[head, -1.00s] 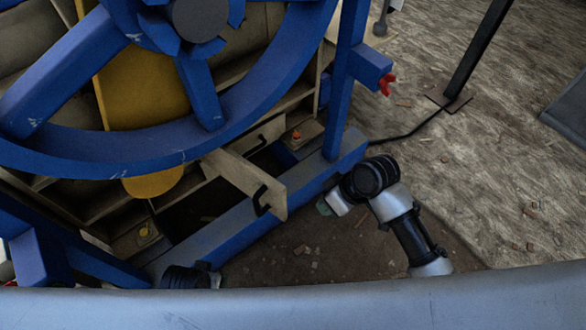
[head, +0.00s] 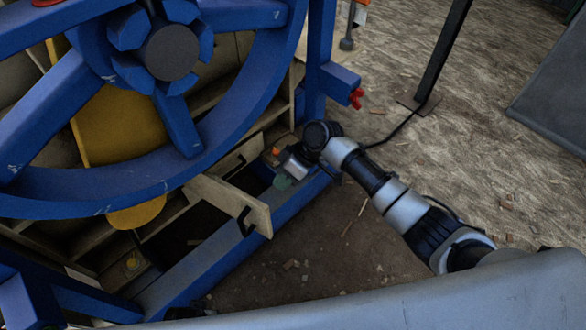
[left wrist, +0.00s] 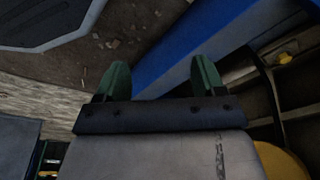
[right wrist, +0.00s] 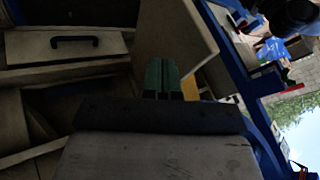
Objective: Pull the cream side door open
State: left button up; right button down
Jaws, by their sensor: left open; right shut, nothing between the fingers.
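A cream door panel (head: 225,203) with a black handle (head: 244,221) stands swung out from the blue frame in the head view. A second cream panel (head: 238,157) with a black handle is behind it; the right wrist view shows a handled panel (right wrist: 40,46) at upper left and a cream plate (right wrist: 172,45) beyond the fingertips. My right gripper (head: 281,182) is shut and empty, over the frame's corner, right of the swung-out door and apart from its handle. My left gripper (left wrist: 160,80) is open and empty in its wrist view, beside a blue beam.
A large blue wheel (head: 85,198) fills the upper left of the head view, before a yellow part (head: 118,125). The blue lower beam (head: 225,258) runs along the opening. A black post (head: 443,55) with a cable stands at right. Brown floor in front is clear except for debris.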

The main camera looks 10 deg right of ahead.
aim_at(262, 208)
pick_arm(q)
jog(key=shift+f, duration=0.1)
pick_arm(e)
jog(key=shift+s+a+f, duration=0.25)
jog(key=shift+s+a, duration=0.3)
jog(key=shift+a, duration=0.05)
jog(key=shift+s+a+f, duration=0.25)
jog(key=shift+s+a, duration=0.3)
jog(key=shift+a, duration=0.1)
jog(key=shift+s+a+f, duration=0.25)
jog(key=shift+s+a, duration=0.3)
jog(key=shift+a, duration=0.05)
pick_arm(q)
jog(key=shift+s+p, duration=0.1)
jog(key=shift+p, duration=0.25)
pick_arm(e)
jog(key=shift+s, duration=0.1)
